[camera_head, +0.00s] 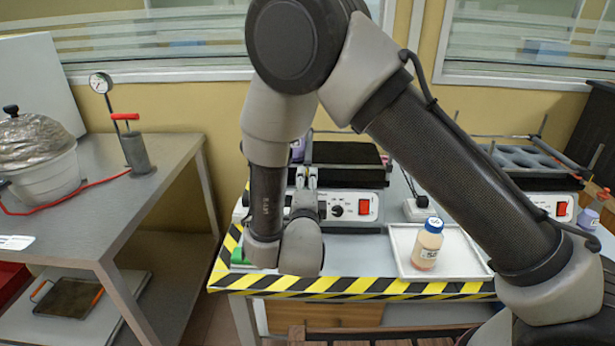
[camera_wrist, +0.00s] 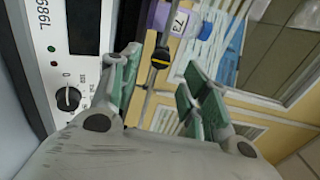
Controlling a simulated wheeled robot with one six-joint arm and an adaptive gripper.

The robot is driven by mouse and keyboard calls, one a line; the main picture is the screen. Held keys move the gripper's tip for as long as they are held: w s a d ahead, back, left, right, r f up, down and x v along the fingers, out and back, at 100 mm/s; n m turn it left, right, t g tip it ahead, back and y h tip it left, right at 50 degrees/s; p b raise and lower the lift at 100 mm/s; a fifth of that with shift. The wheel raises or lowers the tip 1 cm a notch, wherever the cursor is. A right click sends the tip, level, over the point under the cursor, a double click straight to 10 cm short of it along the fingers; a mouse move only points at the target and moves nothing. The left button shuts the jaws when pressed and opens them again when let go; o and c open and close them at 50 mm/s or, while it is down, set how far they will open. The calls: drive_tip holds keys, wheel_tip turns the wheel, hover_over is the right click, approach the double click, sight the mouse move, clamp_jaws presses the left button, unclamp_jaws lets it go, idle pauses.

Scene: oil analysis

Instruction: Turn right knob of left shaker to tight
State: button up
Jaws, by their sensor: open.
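The left shaker (camera_head: 345,182) stands on the bench, with a black top and a pale front panel. My gripper (camera_head: 306,178) is in front of the shaker's left part, left of that knob. In the wrist view my gripper (camera_wrist: 163,88) is open and empty. A black clamp knob with a yellow band (camera_wrist: 160,58) on a metal rod appears beyond and between the fingers; it seems to be the left one. The panel's black dial (camera_wrist: 68,98) is beside the fingers.
A white tray (camera_head: 400,262) with a blue-capped bottle (camera_head: 428,245) is right of the shaker. A second shaker (camera_head: 540,165) stands farther right. A side table (camera_head: 110,215) stands left.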

drive_tip(key=s, duration=0.7)
